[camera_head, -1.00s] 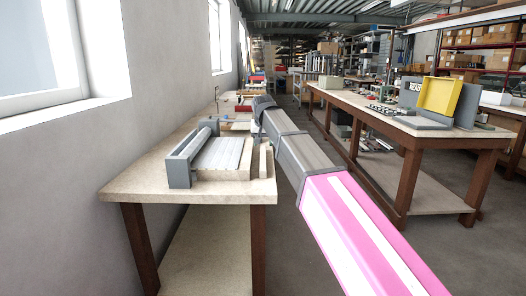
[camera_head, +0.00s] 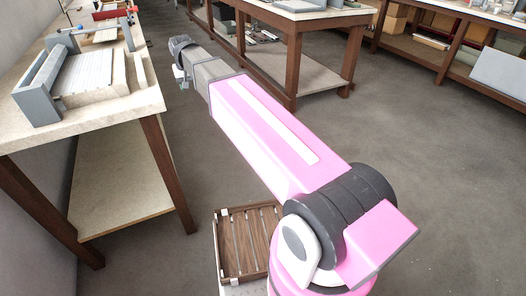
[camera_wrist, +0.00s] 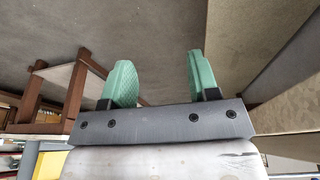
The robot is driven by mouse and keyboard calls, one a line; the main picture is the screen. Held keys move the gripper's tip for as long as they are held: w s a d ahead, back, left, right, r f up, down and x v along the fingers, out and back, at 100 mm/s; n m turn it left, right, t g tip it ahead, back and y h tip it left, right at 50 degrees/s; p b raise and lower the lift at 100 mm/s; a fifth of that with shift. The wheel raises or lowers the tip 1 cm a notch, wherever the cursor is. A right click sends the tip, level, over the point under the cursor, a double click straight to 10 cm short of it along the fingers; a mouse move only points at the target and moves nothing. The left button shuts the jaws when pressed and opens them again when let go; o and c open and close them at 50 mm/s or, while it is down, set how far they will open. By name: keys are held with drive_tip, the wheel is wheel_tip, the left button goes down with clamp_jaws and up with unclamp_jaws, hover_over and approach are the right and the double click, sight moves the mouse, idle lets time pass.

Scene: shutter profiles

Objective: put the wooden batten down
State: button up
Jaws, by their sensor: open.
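A narrow pale wooden batten (camera_head: 140,70) lies on the left workbench, near its right edge, beside a pale block of grooved profiles. My gripper (camera_wrist: 160,78) shows in the wrist view with its two green fingers apart and nothing between them. In the head view my gripper (camera_head: 183,80) is small at the far end of my arm, to the right of the bench and clear of the batten. The batten does not show clearly in the wrist view.
A grey fixture (camera_head: 39,92) stands left of the profiles (camera_head: 88,76) on the workbench (camera_head: 75,128). A slatted wooden tray (camera_head: 232,246) is low beside my base. Another workbench (camera_head: 300,12) stands at the back. Open floor lies to the right.

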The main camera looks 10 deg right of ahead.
drive_tip(key=s+d+f+m+g, duration=0.1)
drive_tip(key=s+d+f, duration=0.8)
drive_tip(key=d+f, duration=0.3)
drive_tip(key=s+d+f+g, duration=0.2)
drive_tip(key=s+d+f, duration=0.8)
drive_tip(key=d+f, duration=0.2)
drive_tip(key=shift+s+d+f+m, duration=0.3)
drive_tip(key=shift+d+f+m, duration=0.1)
drive_tip(key=shift+d, duration=0.75)
drive_tip(key=shift+c, duration=0.3)
